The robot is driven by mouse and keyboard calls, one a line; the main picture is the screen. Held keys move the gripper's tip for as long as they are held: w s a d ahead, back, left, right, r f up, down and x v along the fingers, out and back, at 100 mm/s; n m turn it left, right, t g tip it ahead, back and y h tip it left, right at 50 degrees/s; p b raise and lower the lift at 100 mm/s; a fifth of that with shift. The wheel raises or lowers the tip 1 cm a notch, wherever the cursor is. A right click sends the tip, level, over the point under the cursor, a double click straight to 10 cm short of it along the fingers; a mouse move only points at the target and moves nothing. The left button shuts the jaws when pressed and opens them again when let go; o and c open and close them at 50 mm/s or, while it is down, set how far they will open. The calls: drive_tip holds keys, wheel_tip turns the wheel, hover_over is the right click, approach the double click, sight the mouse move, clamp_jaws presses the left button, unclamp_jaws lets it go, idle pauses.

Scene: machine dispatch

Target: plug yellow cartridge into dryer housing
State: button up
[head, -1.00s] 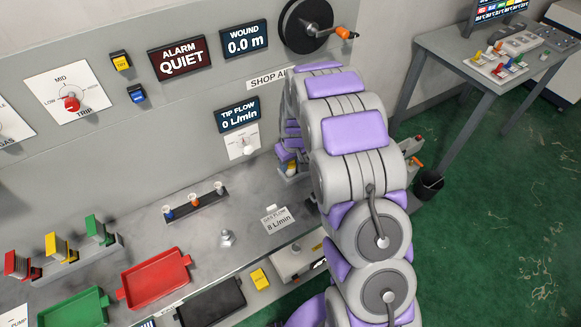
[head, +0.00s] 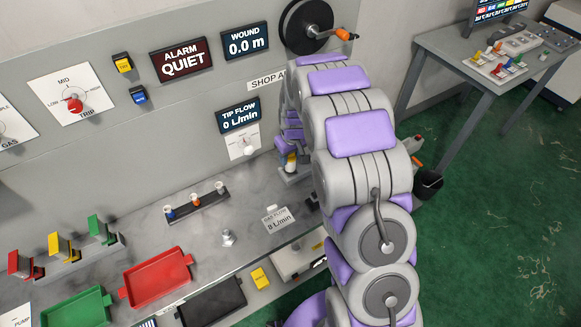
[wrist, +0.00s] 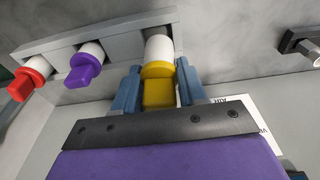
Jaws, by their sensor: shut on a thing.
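My gripper (wrist: 160,88) is shut on the yellow cartridge (wrist: 158,70), with a blue-grey finger on each side of its yellow end. The cartridge's white body points away from me to a grey holder (wrist: 115,34). The white end meets or overlaps the holder's edge; I cannot tell how deep it sits. A red cartridge (wrist: 32,84) and a purple cartridge (wrist: 88,66) stand in the same holder to the left. In the head view, my arm hides most of the gripper; a small yellow and white piece (head: 291,160) shows beside it. I cannot identify the dryer housing for sure.
A dark round fitting (wrist: 298,42) sticks out at the right of the wrist view. On the bench are a red tray (head: 157,279), a green tray (head: 75,310) and a rack with small knobs (head: 196,204). A side table (head: 440,62) stands at the right over open green floor.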

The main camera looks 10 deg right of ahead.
drive_tip(key=shift+r+p, duration=0.4)
drive_tip(key=shift+r, duration=1.2)
